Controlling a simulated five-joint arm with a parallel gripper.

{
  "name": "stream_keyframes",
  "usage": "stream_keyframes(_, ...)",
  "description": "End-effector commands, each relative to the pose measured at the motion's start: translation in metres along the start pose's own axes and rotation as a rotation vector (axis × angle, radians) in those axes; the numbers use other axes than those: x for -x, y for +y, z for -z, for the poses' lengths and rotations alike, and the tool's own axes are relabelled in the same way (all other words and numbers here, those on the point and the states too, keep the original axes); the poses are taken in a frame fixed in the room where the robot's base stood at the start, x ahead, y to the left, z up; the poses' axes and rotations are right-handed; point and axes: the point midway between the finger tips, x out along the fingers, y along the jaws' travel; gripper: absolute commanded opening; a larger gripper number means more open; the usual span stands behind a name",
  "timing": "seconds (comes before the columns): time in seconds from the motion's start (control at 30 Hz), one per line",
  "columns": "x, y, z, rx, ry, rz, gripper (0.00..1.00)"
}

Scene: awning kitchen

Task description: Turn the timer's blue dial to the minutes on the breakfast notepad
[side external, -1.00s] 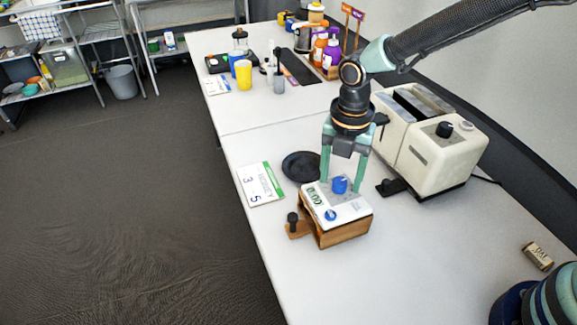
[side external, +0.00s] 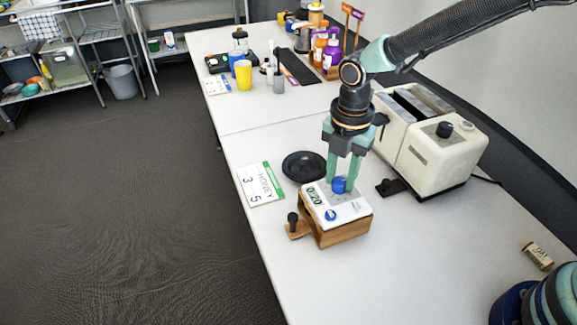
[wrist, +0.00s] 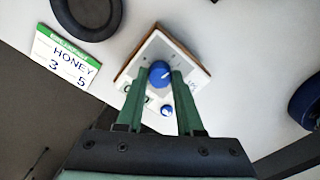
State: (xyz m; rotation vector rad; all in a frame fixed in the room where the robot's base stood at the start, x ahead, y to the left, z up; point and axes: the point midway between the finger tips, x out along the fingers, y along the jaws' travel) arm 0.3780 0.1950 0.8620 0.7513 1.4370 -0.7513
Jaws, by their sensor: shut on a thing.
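The timer (side external: 352,212) is a white-topped wooden box on the light table, with a large blue dial (side external: 339,185), a smaller blue knob (side external: 330,215) and a small display (side external: 315,196) that seems to read 0:20. My gripper (side external: 341,187) points down and is shut on the large blue dial. In the wrist view the large dial (wrist: 160,74) sits between the fingertips, and the smaller knob (wrist: 167,111) shows between the fingers; the display is partly hidden. The notepad (side external: 261,184), white with a green header, reads HONEY, 3 and 5; it also shows in the wrist view (wrist: 66,57).
A round black dish (side external: 304,166) lies behind the timer. A cream toaster (side external: 430,140) stands to its right, and a cork-like cylinder (side external: 538,256) lies at the lower right. A wooden tab with a black knob (side external: 293,222) juts from the timer's left.

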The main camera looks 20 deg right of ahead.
Motion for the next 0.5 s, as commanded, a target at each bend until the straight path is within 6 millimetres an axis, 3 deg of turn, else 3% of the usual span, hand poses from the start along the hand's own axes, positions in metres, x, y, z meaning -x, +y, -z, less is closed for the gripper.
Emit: stream_keyframes(0.5,0.0013,0.0000,0.0000,-0.481,0.000,0.000,0.00)
